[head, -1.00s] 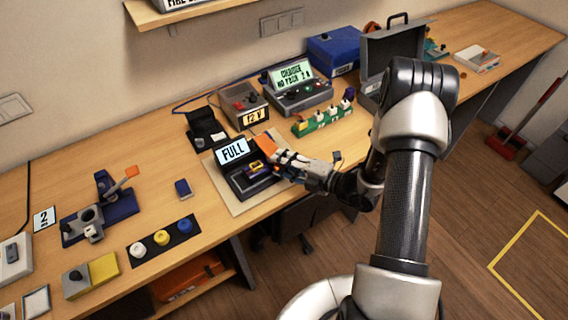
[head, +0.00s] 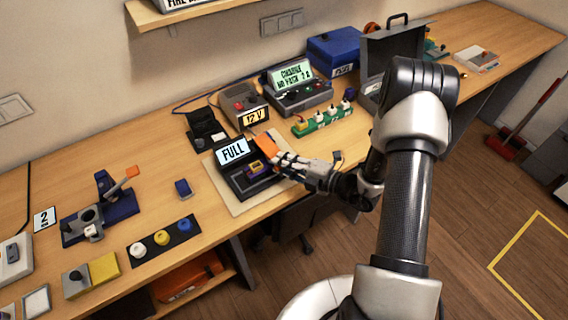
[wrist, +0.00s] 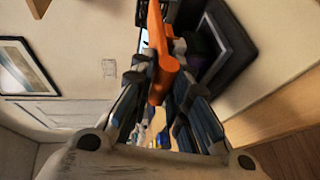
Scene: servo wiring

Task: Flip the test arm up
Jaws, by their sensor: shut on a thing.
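My gripper (head: 275,159) reaches in from the right and is shut on the orange arm. In the wrist view the orange arm (wrist: 157,55) runs up between my fingers (wrist: 160,85). A purple and yellow part (head: 256,167) sits in the tester's bed. My gripper hides the arm's lower end in the head view.
A 12 V supply (head: 240,103) and a power console (head: 300,95) stand behind the tester. A green strip with small parts (head: 322,121) lies to the right.

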